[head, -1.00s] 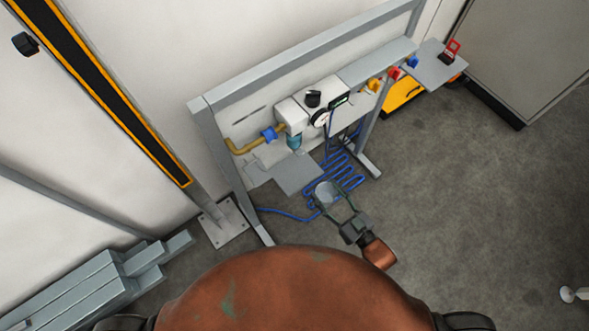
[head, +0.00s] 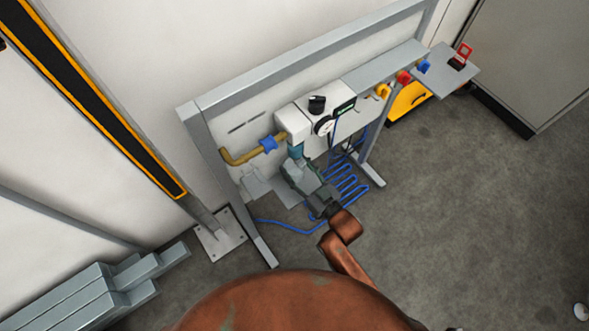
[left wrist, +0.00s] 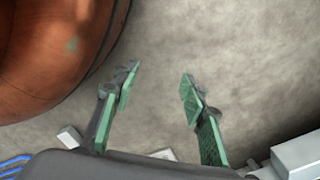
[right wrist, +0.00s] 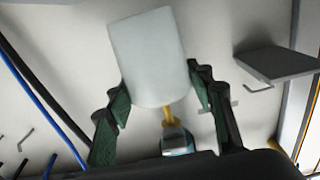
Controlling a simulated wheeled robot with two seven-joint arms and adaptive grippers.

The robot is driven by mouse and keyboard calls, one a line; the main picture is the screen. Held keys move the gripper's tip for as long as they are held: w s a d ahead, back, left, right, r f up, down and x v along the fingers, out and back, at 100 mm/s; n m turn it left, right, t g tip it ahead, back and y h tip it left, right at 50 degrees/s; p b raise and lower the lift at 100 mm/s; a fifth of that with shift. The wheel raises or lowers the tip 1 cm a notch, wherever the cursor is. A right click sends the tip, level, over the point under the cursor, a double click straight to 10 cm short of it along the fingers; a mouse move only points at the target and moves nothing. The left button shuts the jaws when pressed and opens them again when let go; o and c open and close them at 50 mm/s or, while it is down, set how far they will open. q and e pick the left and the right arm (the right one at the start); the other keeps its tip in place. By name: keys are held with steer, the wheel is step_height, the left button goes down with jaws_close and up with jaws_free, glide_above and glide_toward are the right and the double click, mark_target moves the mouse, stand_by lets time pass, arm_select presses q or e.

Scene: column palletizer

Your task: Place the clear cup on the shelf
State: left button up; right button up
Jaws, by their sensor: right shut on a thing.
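The clear cup (right wrist: 153,57) looks whitish and translucent in the right wrist view. It stands slightly tilted in the picture between the fingers of my right gripper (right wrist: 157,84), which is shut on it. In the head view my right gripper (head: 300,178) is at the frame, just below the gauge block; it hides most of the cup there. A small grey shelf plate (head: 288,198) lies low on the frame, partly covered by my gripper. A grey shelf (right wrist: 278,64) shows right of the cup, apart from it, in the right wrist view. My left gripper (left wrist: 160,85) is open and empty over bare floor.
A white block with a knob and gauge (head: 294,116), a yellow pipe (head: 237,157) and a blue coiled hose (head: 345,188) crowd the frame. A second plate (head: 440,78) holds a red-handled part at right. Grey bars (head: 75,297) lie at lower left.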

mark_target(300, 178)
step_height(300, 178, down, 3)
steer(key=shift+f+b, duration=0.2)
steer(key=shift+b, duration=0.8)
arm_select(q)
steer(key=w+r, duration=0.1)
steer(key=r, duration=0.1)
steer(key=w+d+r, duration=0.1)
steer(key=w+r, duration=0.1)
steer(key=shift+w+r, duration=0.15)
steer(key=shift+w, duration=0.1)
arm_select(e)
steer(key=o, duration=1.1)
steer(key=shift+f, duration=0.15)
